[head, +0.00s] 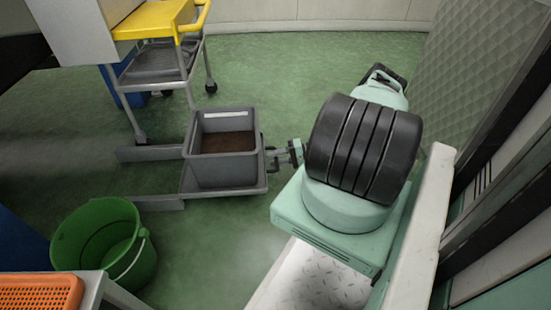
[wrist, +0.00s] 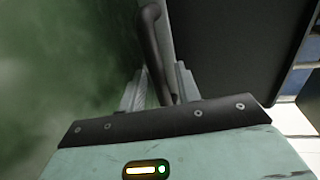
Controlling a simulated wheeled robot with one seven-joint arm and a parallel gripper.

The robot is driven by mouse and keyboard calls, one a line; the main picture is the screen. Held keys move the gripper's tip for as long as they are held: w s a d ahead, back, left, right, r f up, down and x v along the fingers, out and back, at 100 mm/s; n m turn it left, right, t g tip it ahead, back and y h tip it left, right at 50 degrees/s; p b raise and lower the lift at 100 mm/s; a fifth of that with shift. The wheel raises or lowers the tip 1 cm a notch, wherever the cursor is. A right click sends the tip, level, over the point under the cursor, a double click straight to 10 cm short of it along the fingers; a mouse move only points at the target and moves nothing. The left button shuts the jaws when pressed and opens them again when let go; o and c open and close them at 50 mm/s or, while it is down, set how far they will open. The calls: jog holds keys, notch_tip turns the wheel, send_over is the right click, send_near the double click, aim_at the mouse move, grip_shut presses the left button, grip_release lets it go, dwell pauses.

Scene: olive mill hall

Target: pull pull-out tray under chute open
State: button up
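The pull-out tray (head: 262,185) is a low grey platform carrying an open grey bin (head: 220,172) with dark brown contents. It stands out at the right-hand end of its grey rails (head: 152,152), clear of the wheeled frame behind. A dark bar handle (head: 270,160) faces my arm; in the wrist view this handle (wrist: 155,50) runs up between the fingers. My gripper (head: 277,156) is at the handle. In the wrist view its two grey fingers (wrist: 160,85) flank the bar closely and appear shut on it; the fingertip contact is partly hidden.
A green bucket (head: 105,240) stands at lower left, near an orange perforated tray (head: 40,293). A grey frame with a yellow top (head: 155,20) stands behind the bin. A textured panel (head: 480,80) is close on the right. Green floor (head: 300,75) is clear beyond.

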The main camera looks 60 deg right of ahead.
jog(key=p+v, duration=0.4)
jog(key=v, duration=1.3)
jog(key=shift+s, duration=0.2)
